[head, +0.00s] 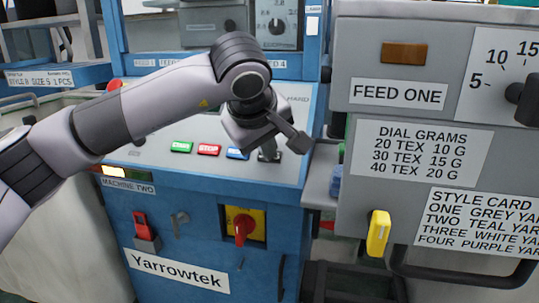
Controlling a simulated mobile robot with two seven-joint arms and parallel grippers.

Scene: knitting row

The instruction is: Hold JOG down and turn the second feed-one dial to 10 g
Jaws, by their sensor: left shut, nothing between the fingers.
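My left gripper (297,139) is shut and empty, reaching over the right part of the blue machine's sloping control panel. Green (181,147), red (209,150) and blue (237,153) buttons sit in a row to its left. The blue button lies just below the gripper body, and I cannot read which button is JOG. A dark dial knob (526,98) is cut off by the right edge, beside a white scale (487,72) marked 5, 10 and 15. A FEED ONE label (398,93) is left of it. The knob's setting is unclear. My right gripper is not in view.
A DIAL GRAMS card (418,153) gives 20 TEX 10 G. A style card (480,222) and yellow handle (378,234) are below. A red rotary switch (243,228) is on the blue front. The grey cabinet stands close right of the gripper.

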